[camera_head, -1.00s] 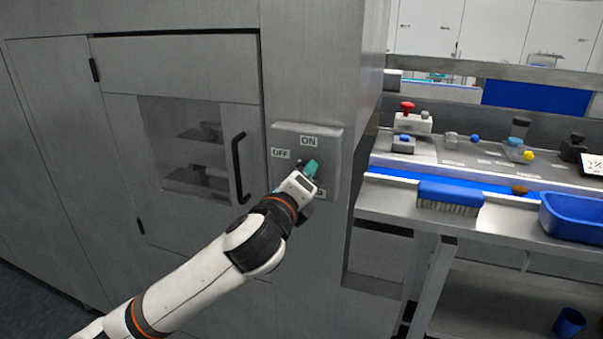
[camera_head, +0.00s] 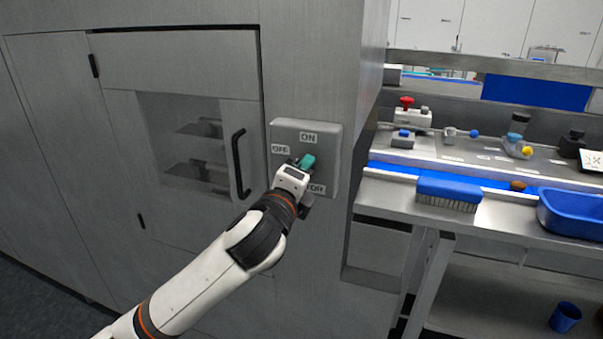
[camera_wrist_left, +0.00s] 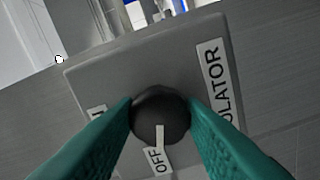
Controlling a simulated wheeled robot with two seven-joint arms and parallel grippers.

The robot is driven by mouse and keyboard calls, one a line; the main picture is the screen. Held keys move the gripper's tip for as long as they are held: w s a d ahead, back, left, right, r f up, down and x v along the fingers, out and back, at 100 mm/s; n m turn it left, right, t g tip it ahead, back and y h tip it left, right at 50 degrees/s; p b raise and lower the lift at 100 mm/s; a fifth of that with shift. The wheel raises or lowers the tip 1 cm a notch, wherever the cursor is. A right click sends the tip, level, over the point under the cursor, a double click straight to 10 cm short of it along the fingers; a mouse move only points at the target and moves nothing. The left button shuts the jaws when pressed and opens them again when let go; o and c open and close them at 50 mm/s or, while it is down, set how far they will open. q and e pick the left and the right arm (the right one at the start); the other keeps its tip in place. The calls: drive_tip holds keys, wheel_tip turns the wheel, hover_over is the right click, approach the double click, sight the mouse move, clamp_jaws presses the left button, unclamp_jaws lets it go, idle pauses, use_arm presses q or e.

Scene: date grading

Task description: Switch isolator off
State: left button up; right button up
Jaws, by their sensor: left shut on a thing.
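The isolator (camera_head: 328,139) is a grey box on the steel cabinet's front. Its ON label (camera_head: 308,138) is at the top and its OFF label (camera_head: 280,149) at the left; the lower label is partly covered by my gripper. My left gripper (camera_head: 307,162) has its teal fingers at the box's middle. In the left wrist view, the fingers are shut on the round black knob (camera_wrist_left: 160,108), one on each side. The knob's white mark points at the OFF label (camera_wrist_left: 154,161). My right gripper is not in view.
A cabinet door with a window and a black handle (camera_head: 238,166) is just left of the isolator. To the right, a steel bench holds a blue brush (camera_head: 450,190), a blue tray (camera_head: 575,228) and several small devices. A blue cup (camera_head: 565,317) stands below.

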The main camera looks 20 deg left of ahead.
use_arm(q)
drive_tip(key=o, duration=1)
drive_tip(key=shift+w, duration=0.15)
drive_tip(key=s+p, duration=0.9)
drive_tip(key=s, duration=0.3)
drive_tip(key=shift+a+p, duration=0.15)
drive_tip(key=shift+p, duration=0.2)
